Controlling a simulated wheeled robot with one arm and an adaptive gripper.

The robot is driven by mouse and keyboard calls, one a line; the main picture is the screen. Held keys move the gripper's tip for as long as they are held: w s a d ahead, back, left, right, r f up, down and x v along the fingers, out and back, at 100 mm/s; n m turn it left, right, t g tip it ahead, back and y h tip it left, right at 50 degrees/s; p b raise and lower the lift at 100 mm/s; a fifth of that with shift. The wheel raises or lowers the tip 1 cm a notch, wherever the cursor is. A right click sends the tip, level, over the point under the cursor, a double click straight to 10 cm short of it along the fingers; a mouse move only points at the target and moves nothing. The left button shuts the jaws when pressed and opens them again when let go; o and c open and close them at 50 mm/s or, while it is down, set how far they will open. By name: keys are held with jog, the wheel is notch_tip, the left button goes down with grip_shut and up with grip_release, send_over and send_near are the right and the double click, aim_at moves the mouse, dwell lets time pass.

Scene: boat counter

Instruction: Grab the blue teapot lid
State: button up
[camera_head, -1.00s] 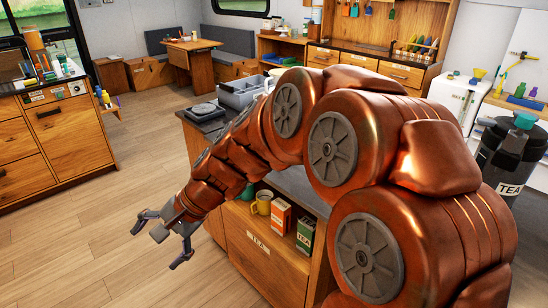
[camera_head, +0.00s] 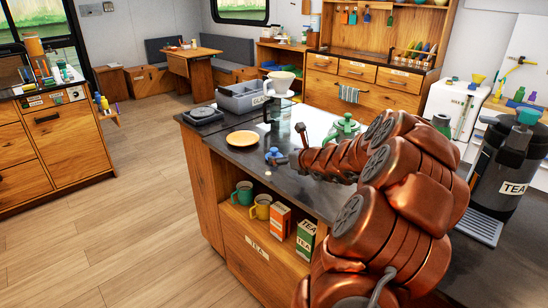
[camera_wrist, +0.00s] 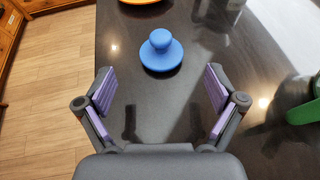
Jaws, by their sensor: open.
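The blue teapot lid (camera_wrist: 161,52) lies flat on the dark counter, its round knob facing up. In the head view the lid (camera_head: 274,154) shows near the counter's front edge, just in front of the wooden plate. My gripper (camera_wrist: 160,88) is open and empty, its two purple-padded fingers spread wide. The lid is centred between the fingers in the wrist view but lies beyond their tips, apart from them. In the head view my gripper (camera_head: 290,150) is small and low over the counter, right beside the lid.
An orange-tan plate (camera_head: 242,138) lies behind the lid. A green teapot (camera_head: 346,127) stands to the right; a green thing (camera_wrist: 303,113) shows at the wrist view's right edge. A grey bin (camera_head: 242,97), black scale (camera_head: 202,115) and white dripper (camera_head: 280,82) stand farther back.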

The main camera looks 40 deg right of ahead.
aim_at(276, 155)
jog(key=shift+p+x, duration=0.4)
jog(key=shift+x, duration=2.9)
jog(key=shift+s+f, duration=0.15)
jog(key=shift+c, duration=0.4)
jog(key=c, duration=1)
